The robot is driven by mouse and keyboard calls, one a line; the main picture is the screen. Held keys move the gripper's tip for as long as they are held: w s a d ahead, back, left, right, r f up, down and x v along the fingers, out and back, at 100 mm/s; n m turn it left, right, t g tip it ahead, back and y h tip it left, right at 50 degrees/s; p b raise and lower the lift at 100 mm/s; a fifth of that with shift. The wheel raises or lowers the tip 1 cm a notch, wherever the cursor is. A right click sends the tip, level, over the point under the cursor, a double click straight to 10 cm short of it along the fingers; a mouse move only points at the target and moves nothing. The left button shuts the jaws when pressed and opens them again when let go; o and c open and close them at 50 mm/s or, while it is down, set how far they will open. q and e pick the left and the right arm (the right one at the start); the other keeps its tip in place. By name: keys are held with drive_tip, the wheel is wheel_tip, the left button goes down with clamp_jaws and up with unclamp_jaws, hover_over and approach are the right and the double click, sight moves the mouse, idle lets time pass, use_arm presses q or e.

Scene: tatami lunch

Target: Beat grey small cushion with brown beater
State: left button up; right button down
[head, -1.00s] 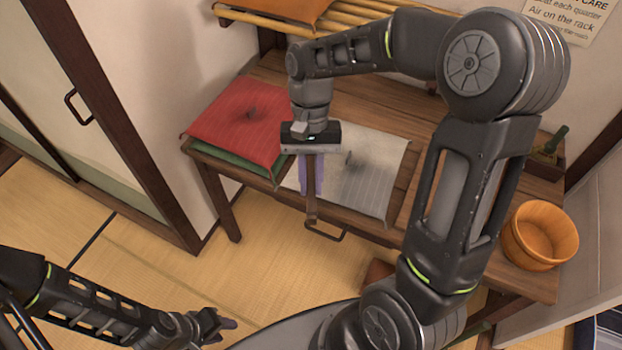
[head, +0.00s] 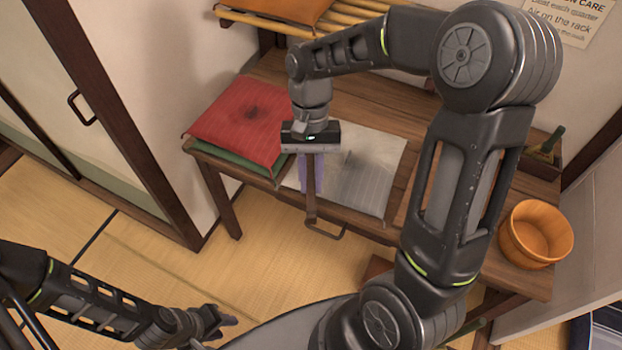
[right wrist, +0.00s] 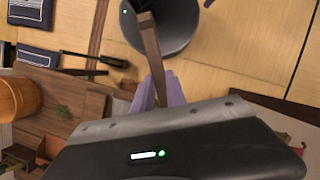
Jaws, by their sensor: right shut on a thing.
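The grey cushion (head: 372,176) lies flat on the wooden bench, pale and striped, with a darker smudge near its middle. My right gripper (head: 312,186) is over its left part, fingers pointing toward the bench's front edge. It is shut on the brown beater (head: 311,200), a narrow strip between the purple fingers; this also shows in the right wrist view (right wrist: 152,60). The beater's far end is hard to tell from a dark loop at the bench front. Contact with the cushion cannot be told. My left gripper (head: 228,321) is low at the left, away from the bench; its opening is unclear.
A red cushion (head: 235,125) with a dark patch lies on a green one (head: 238,163) left of the grey cushion. A wooden tub (head: 537,236) and a small box with a brush (head: 545,155) stand right. A slatted rack (head: 350,24) holds an orange cushion behind.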

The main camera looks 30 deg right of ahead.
drive_tip(key=shift+f, duration=0.2)
wheel_tip(320, 180, down, 9)
drive_tip(key=b, duration=0.7)
wheel_tip(320, 180, up, 10)
drive_tip(key=p, duration=0.9)
drive_tip(key=shift+f, duration=0.35)
